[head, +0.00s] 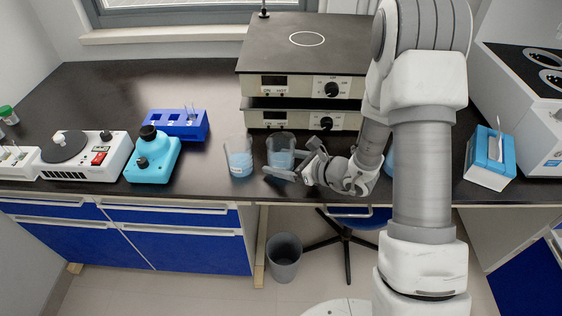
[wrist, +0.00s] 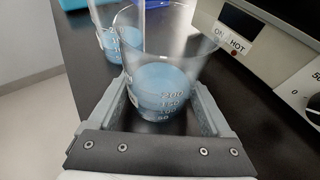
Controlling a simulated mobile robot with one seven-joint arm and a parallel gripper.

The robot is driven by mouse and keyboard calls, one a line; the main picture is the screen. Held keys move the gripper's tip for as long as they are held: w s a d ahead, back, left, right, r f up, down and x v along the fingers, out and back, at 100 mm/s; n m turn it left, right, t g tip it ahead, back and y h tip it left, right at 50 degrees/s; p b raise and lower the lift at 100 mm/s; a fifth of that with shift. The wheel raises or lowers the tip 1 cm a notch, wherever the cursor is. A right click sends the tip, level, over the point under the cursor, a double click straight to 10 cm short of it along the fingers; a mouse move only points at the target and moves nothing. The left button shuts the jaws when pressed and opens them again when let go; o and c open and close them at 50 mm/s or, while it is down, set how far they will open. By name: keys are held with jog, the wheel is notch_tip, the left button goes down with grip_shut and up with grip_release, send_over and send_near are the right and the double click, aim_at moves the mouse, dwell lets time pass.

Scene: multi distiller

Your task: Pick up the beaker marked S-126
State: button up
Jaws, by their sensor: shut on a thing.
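A clear glass beaker with light blue liquid (head: 281,153) stands near the front edge of the black bench, in front of the stacked hot plates. In the wrist view this beaker (wrist: 163,88) sits upright between the two fingers, with volume marks on its side. My gripper (head: 294,161) is shut on this beaker from the right. A second beaker with blue liquid (head: 239,158) stands to its left, apart from it; it also shows behind in the wrist view (wrist: 122,42). I cannot read S-126 on either one.
Two stacked hot plates (head: 290,85) stand close behind the beakers. A teal device (head: 152,156) and a blue rack (head: 176,124) are to the left. A blue shape (head: 389,160), partly hidden by my arm, is at the right. A bin (head: 285,258) stands below.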

jog(key=shift+r, duration=0.7)
jog(key=r, duration=0.1)
jog(key=r+p, duration=0.1)
jog(key=shift+d+r, duration=0.25)
jog(key=shift+r, duration=0.05)
jog(key=d+r+p, duration=0.1)
jog(key=d+r, duration=0.5)
jog(key=d, duration=0.5)
jog(key=shift+s+r+p, duration=0.2)
jog(key=shift+s+p, duration=0.05)
jog(key=shift+p, duration=0.15)
